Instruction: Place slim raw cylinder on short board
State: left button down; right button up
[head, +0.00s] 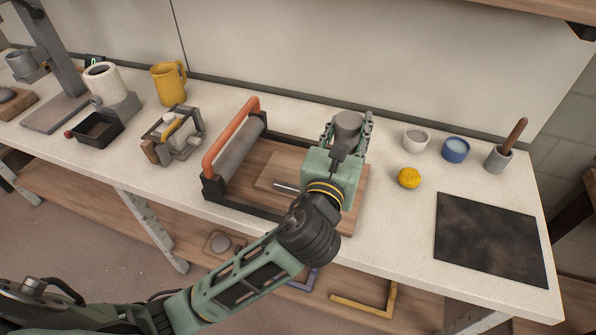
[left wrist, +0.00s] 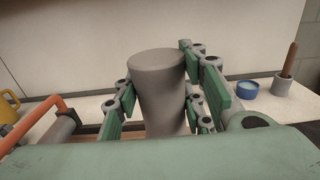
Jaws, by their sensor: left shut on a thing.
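A slim grey raw cylinder (head: 348,126) stands upright in my left gripper (head: 346,138). In the left wrist view the cylinder (left wrist: 162,92) fills the space between the green finger pads, and the gripper is shut on it. A short flat wooden board (head: 272,172) lies on the wooden bed of the slab roller, left of my gripper. My gripper and wrist cover part of the board and bed. I cannot tell whether the cylinder's base touches anything. My right gripper is not in view.
The roller's orange handle (head: 230,138) rises left of the board. A yellow ball (head: 409,178), white cup (head: 416,139), blue jar (head: 456,150) and grey pot with a wooden-handled tool (head: 498,160) stand to the right. A dark mat (head: 490,240) lies near the front edge.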

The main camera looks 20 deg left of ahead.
pick_arm(q)
jog(key=w+a+f, duration=0.1)
jog(key=a+f, duration=0.2)
jog(key=w+a+f, duration=0.1)
jog(key=a+f, duration=0.3)
jog(key=w+a+f+b, duration=0.1)
jog(key=a+f, duration=0.2)
jog(key=a, duration=0.1)
jog(key=shift+w+f, duration=0.15)
jog(key=shift+f, duration=0.25)
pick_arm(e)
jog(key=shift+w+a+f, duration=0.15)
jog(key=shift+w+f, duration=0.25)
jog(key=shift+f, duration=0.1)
pick_arm(q)
jog(key=shift+f, duration=0.15)
jog(key=c, duration=1.5)
grip_release()
jog(key=o, duration=0.4)
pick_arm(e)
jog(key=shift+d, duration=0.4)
